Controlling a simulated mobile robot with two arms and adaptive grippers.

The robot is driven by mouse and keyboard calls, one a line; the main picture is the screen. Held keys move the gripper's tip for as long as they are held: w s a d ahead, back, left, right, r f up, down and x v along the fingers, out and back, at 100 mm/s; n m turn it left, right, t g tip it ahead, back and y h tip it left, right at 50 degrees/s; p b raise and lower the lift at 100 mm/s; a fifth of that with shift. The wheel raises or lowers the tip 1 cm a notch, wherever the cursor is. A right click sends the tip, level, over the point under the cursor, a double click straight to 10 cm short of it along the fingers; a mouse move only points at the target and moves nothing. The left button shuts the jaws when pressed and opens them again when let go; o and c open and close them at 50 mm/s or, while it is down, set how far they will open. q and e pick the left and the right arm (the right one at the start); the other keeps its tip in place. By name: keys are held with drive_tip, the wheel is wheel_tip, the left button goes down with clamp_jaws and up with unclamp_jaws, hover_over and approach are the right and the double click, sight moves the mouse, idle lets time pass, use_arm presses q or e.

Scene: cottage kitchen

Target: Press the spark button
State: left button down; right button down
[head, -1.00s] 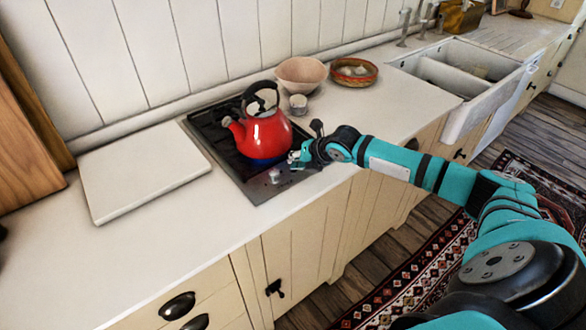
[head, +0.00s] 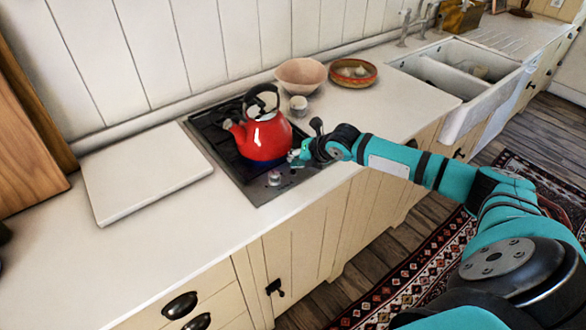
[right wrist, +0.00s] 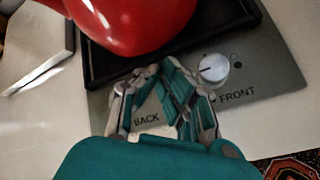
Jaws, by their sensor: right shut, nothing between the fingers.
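The hob's metal control panel (head: 268,190) lies at the front of the black cooktop. It bears a pale round knob (head: 274,178), which also shows in the right wrist view (right wrist: 213,68), above the word FRONT. The word BACK shows between my right gripper's fingers. I cannot make out a spark button for certain; part of the panel is hidden behind the gripper. My right gripper (head: 295,156) is shut and empty over the panel, right of the knob in the head view. Its fingers (right wrist: 160,72) point toward the cooktop edge in the wrist view. My left gripper is not in view.
A red kettle (head: 264,138) stands on the hob (head: 207,122), close beside my right gripper. A white board (head: 145,175) lies to the left. The front-left counter is clear.

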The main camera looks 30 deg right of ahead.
sight(295, 170)
wheel_tip(295, 170, up, 5)
drive_tip(key=p, duration=0.4)
drive_tip(key=shift+r, duration=0.2)
drive_tip(key=shift+f, duration=0.1)
idle(0.5)
